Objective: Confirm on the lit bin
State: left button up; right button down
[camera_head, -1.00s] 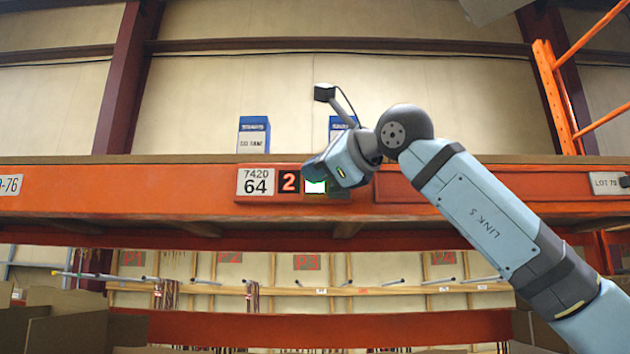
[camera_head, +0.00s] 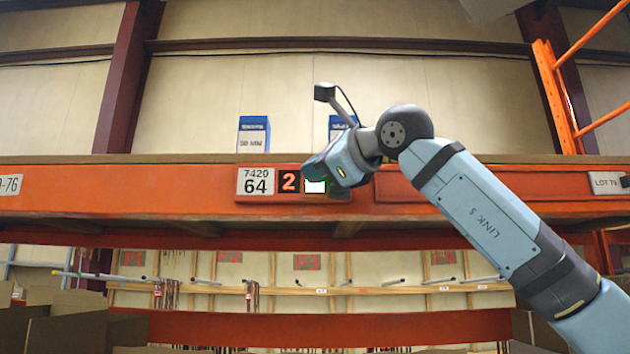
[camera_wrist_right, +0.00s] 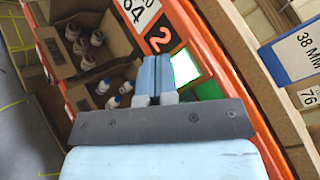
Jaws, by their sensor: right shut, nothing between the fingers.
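A lit green-white button (camera_head: 315,187) sits on the orange shelf beam, just right of a red "2" display (camera_head: 289,183) and a "7420 64" label (camera_head: 255,182). My right gripper (camera_head: 310,177) is at the beam in front of the button and partly covers it. In the right wrist view the two blue fingers (camera_wrist_right: 153,75) are shut together with nothing between them. Their tips lie beside the bright button (camera_wrist_right: 186,67) and the "2" display (camera_wrist_right: 158,38). I cannot tell whether the tips touch it. My left gripper is not in view.
Two blue and white boxes stand on the shelf above, one (camera_head: 253,134) clear and one behind my right wrist. In the right wrist view, cardboard bins (camera_wrist_right: 65,95) hold several capped bottles. An orange upright (camera_head: 560,95) stands at the right.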

jog(key=shift+w, duration=0.15)
dwell(0.4)
jog(key=shift+w, duration=0.3)
jog(key=shift+w+p, duration=0.4)
jog(key=shift+p, duration=0.05)
dwell(0.6)
jog(key=shift+s, duration=0.1)
jog(key=shift+s+f+b, duration=0.1)
jog(key=shift+s+b, duration=0.2)
jog(key=shift+b, duration=0.1)
jog(key=shift+s, duration=0.45)
